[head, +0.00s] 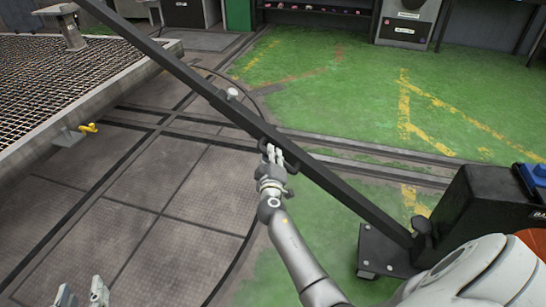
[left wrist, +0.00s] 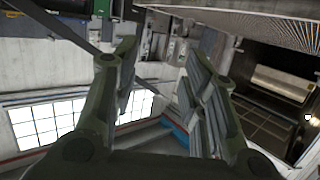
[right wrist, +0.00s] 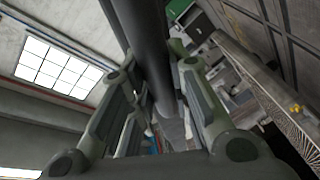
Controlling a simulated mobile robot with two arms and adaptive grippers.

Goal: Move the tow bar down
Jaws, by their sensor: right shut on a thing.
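The tow bar (head: 345,192) is a long dark square bar. In the head view it slopes from the upper left down to a dark base plate at the lower right, raised at a slant above the floor. My right gripper (head: 272,155) is shut on the tow bar near its middle, at a small handle-like part. In the right wrist view the tow bar (right wrist: 150,50) runs between the two fingers. My left gripper (head: 81,290) is at the bottom left, open and empty, well away from the bar. Its fingers stand apart in the left wrist view (left wrist: 155,75).
A raised platform with mesh (head: 70,75) stands at the left, with a yellow lever (head: 88,128) on its edge. A black battery box (head: 480,205) sits at the right. Rails cross the floor. The green floor (head: 340,85) beyond the bar is clear.

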